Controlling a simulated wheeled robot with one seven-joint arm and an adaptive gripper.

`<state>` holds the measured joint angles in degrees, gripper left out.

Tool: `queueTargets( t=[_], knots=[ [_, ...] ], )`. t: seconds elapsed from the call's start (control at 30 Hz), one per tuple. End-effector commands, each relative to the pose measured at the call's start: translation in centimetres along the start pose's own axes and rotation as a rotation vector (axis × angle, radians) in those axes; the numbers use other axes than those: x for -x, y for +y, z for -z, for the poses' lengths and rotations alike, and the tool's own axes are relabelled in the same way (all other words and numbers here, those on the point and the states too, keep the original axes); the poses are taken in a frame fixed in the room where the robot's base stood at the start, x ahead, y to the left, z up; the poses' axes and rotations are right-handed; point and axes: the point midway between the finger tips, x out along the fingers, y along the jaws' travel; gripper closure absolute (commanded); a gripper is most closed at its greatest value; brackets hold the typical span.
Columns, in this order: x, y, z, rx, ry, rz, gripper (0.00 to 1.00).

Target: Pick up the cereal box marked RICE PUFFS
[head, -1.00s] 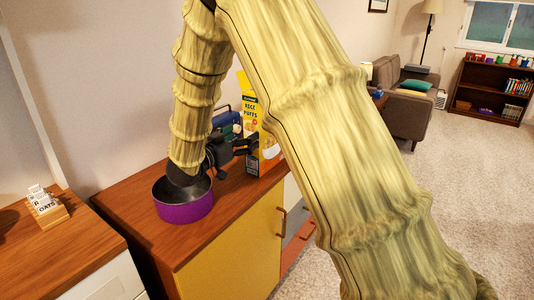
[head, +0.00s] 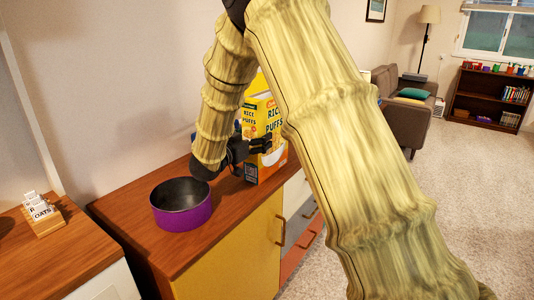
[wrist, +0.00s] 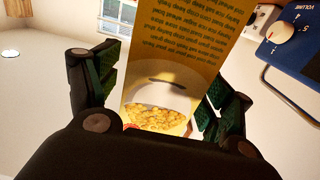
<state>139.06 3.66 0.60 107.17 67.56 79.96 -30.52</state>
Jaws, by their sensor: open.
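The RICE PUFFS box (head: 262,112) is a yellow carton with a white and orange front. It stands upright at the right end of the wooden cabinet top in the head view, partly covered by my arm. In the wrist view the yellow box (wrist: 182,55) shows printed text and a bowl picture, and fills the gap between the fingers. My gripper (head: 258,146) is at the lower part of the box, open, with a finger on each side in the wrist view (wrist: 160,95). I cannot tell whether either finger touches it.
A purple pot (head: 182,212) stands on the cabinet top (head: 226,203) left of the box. A blue radio-like device (wrist: 294,42) with a dial is close to the box. A card holder marked OATS (head: 42,213) sits on the left counter. Carpet lies to the right.

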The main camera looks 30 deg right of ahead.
Motion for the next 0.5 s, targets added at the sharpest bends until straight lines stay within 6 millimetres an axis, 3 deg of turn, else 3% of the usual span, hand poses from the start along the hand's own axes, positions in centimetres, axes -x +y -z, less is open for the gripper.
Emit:
queueTargets(
  t=[0.2, 0.47, 0.5],
  knots=[
    [-2.6, -0.1, 0.0, 0.0, -0.001, 0.0, 0.2],
    [-2.9, -0.1, 0.0, 0.0, 0.0, 0.001, 0.2],
    [-2.9, -0.1, 0.0, 0.0, 0.0, 0.001, 0.27]
  ],
)
